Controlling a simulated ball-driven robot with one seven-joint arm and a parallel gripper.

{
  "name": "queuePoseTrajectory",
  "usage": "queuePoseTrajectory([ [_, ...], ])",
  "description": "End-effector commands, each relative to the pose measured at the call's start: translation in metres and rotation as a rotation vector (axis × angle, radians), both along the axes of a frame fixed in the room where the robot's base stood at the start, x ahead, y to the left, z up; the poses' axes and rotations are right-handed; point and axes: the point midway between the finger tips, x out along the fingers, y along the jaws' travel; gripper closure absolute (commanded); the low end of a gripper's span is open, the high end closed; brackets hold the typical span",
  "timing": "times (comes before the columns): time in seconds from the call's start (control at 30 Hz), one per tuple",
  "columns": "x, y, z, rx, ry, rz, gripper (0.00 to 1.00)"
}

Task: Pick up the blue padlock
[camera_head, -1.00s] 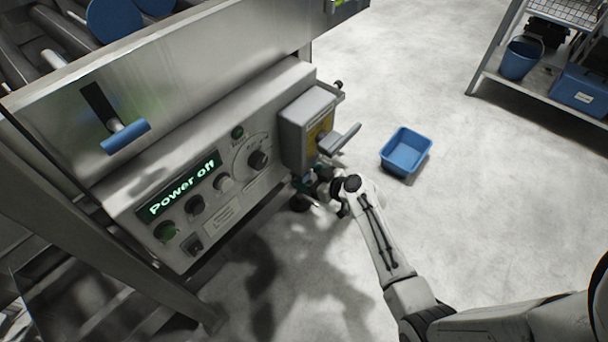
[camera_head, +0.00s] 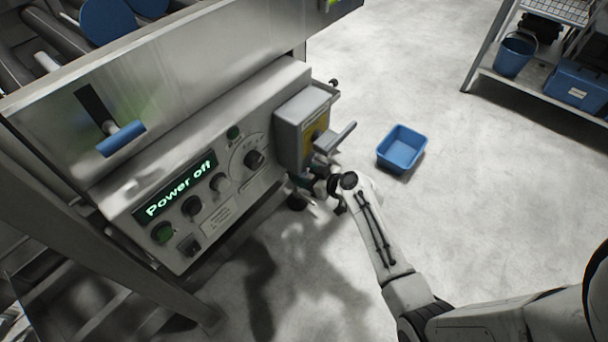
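I cannot make out a blue padlock in the head view. My gripper (camera_head: 306,183) is at the underside of the grey switch box (camera_head: 301,130), near the right end of the washer's control panel. The wrist and the box cover most of it, and the fingertips are too small and dark to read. I cannot tell whether it is open or holds anything. The box has a yellow label and a grey lever handle (camera_head: 335,138) sticking out to the right, just above my wrist.
The control panel (camera_head: 205,190) reads "Power off". A blue-handled lever (camera_head: 121,138) is on the washer above it. An empty blue bin (camera_head: 402,149) stands on the floor right of my wrist. A shelf with a blue bucket (camera_head: 514,55) and blue toolbox (camera_head: 579,87) stands at upper right. The floor between is clear.

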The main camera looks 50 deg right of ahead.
Motion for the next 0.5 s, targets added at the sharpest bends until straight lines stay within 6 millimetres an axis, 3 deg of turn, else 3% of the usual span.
queuePoseTrajectory([
  [0.07, 0.0, 0.001, 0.011, -0.001, -0.001, 0.001, 0.82],
  [0.17, -0.015, -0.001, 0.007, 0.001, 0.001, -0.003, 0.82],
  [0.5, -0.09, -0.002, 0.007, 0.002, 0.002, -0.003, 0.82],
])
